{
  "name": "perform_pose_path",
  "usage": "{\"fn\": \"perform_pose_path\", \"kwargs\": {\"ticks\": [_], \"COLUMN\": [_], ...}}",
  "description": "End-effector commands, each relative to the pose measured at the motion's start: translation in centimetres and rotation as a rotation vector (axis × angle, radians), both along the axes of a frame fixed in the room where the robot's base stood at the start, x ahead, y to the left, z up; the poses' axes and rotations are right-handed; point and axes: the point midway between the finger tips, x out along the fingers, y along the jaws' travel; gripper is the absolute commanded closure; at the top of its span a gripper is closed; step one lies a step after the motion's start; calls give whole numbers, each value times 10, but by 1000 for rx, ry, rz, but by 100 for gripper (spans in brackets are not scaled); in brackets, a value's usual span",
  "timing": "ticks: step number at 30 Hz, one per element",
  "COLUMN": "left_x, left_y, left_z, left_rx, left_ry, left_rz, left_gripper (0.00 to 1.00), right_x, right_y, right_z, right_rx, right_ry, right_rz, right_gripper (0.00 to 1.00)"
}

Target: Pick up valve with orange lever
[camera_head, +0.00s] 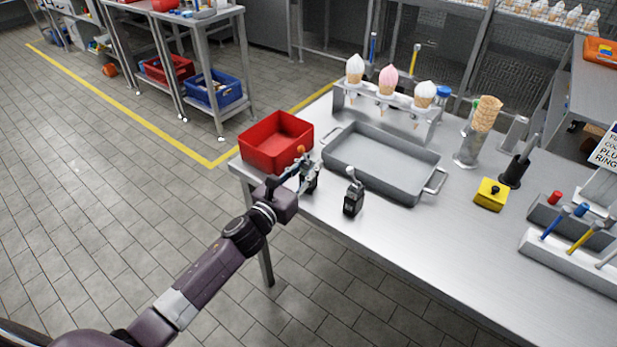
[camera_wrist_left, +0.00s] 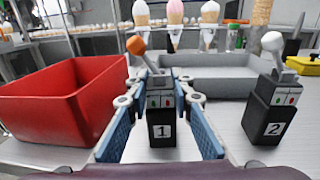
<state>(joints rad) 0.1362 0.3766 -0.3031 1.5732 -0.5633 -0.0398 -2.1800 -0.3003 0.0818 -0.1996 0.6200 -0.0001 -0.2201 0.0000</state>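The valve with the orange lever (camera_wrist_left: 160,124) is a small black box marked 1, with a metal lever ending in an orange ball. It stands upright on the table, and in the head view its orange ball (camera_head: 301,149) shows above my gripper. My left gripper (camera_wrist_left: 163,135) is open, with one blue-padded finger on each side of the valve's body. Gaps show between pads and body. In the head view the left gripper (camera_head: 304,178) partly hides the valve. A second valve, marked 2, with a white lever (camera_wrist_left: 272,105), stands to the right (camera_head: 353,197). My right gripper is not in view.
A red bin (camera_head: 276,142) stands close behind and left of the valve. A grey metal tray (camera_head: 385,158) lies behind the valves, with an ice-cream cone rack (camera_head: 388,101) beyond. A yellow box (camera_head: 491,194) is farther right. The table's front is mostly clear.

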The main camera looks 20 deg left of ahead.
Motion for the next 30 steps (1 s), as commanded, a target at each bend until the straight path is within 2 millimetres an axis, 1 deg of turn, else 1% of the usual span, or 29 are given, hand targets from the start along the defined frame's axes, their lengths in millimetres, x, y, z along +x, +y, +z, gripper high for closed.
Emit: {"fn": "perform_pose_path", "kwargs": {"ticks": [1, 3, 4, 14, 19, 23, 26, 27, 29, 30], "left_x": [0, 0, 0, 0, 0, 0, 0, 1, 0, 0], "left_y": [0, 0, 0, 0, 0, 0, 1, 0, 0, 0], "left_z": [0, 0, 0, 3, 17, 39, 66, 80, 98, 110], "left_rx": [0, 0, 0, 0, 2, 5, 7, 8, 7, 7], "left_ry": [0, 0, 0, -2, -4, -6, -8, -10, -9, -10], "left_rz": [0, 0, 0, -1, -2, -2, -3, -4, -4, -4], "left_gripper": [91, 99, 100, 100, 100, 100, 100, 100, 100, 100], "right_x": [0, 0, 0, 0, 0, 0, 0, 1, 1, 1], "right_y": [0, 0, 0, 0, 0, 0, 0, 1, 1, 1], "right_z": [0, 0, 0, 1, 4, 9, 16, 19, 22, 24], "right_rx": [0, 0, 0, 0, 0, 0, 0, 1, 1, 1], "right_ry": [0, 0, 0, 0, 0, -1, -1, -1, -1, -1], "right_rz": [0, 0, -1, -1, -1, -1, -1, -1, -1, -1], "right_gripper": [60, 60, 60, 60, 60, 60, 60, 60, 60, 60]}}
